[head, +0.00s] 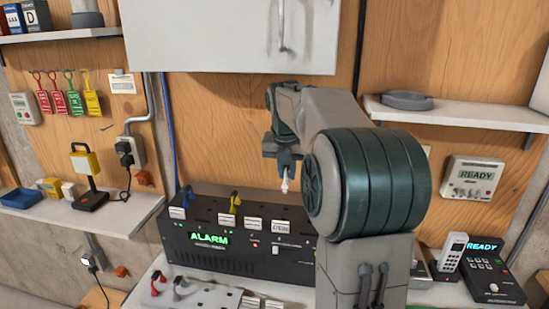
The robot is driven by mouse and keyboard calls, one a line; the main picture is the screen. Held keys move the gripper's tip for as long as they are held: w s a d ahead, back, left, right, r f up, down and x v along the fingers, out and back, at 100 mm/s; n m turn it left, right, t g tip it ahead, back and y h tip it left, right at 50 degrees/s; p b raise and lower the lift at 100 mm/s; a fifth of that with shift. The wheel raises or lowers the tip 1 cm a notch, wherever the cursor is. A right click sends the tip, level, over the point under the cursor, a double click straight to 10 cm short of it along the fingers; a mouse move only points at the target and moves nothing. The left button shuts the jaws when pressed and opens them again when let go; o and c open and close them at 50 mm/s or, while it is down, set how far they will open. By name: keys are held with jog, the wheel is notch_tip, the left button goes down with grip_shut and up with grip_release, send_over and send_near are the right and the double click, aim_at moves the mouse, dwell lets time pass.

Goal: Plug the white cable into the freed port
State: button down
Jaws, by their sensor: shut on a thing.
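My gripper (284,168) points down above the black panel box. It is shut on a small whitish piece (285,185), which looks like the white cable's plug; no trailing cable can be made out. The plug hangs above the box's top, apart from it as far as I can tell. The black box (215,262) has a green ALARM display (209,239) and a row of white labels. A blue plug (187,193) and a yellow plug (234,201) stand on its top at the left. The ports are too small to tell, and my arm hides the box's right end.
A pale plate (205,293) with red and grey plugs lies in front of the box. A white cabinet (230,35) hangs above. A handset (453,252) and a READY keypad (490,272) stand at right. A shelf (460,112) juts out at upper right.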

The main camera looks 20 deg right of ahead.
jog(key=shift+w, duration=0.3)
jog(key=b, duration=0.6)
send_over(285, 212)
notch_tip(285, 212, down, 6)
jog(key=shift+f, duration=0.1)
jog(key=shift+f+b, duration=0.4)
jog(key=shift+f, duration=0.5)
jog(key=shift+f+p, duration=0.3)
jog(key=shift+f, duration=0.8)
dwell(3.1)
